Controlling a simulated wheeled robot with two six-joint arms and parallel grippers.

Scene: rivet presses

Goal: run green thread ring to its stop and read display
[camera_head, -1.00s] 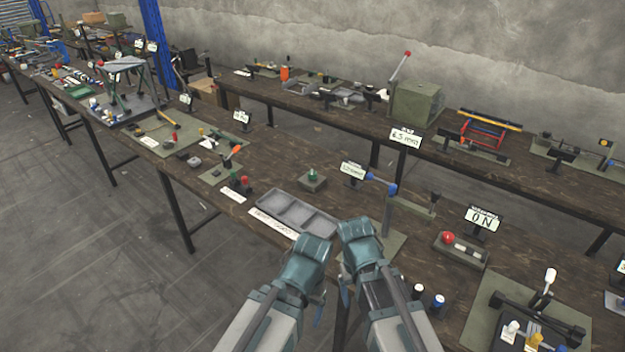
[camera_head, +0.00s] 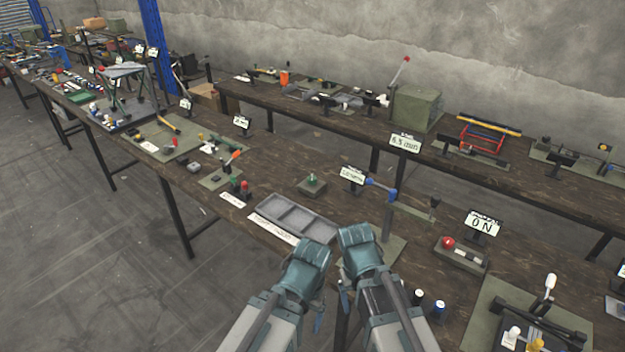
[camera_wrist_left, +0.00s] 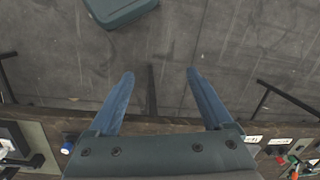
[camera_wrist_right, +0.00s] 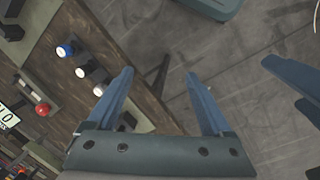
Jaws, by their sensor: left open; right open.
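A small green part (camera_head: 312,180) stands on a grey block on the near bench, behind the grey tray. It is too small to tell whether it is the thread ring.
The divided grey tray (camera_head: 262,212) lies at the bench's front edge. Displays read "6.5 mm" (camera_head: 405,143) and "0 N" (camera_head: 481,223). A red-knobbed block (camera_head: 470,256) and white and blue capped posts (camera_head: 438,307) stand to the right. A second bench runs behind.

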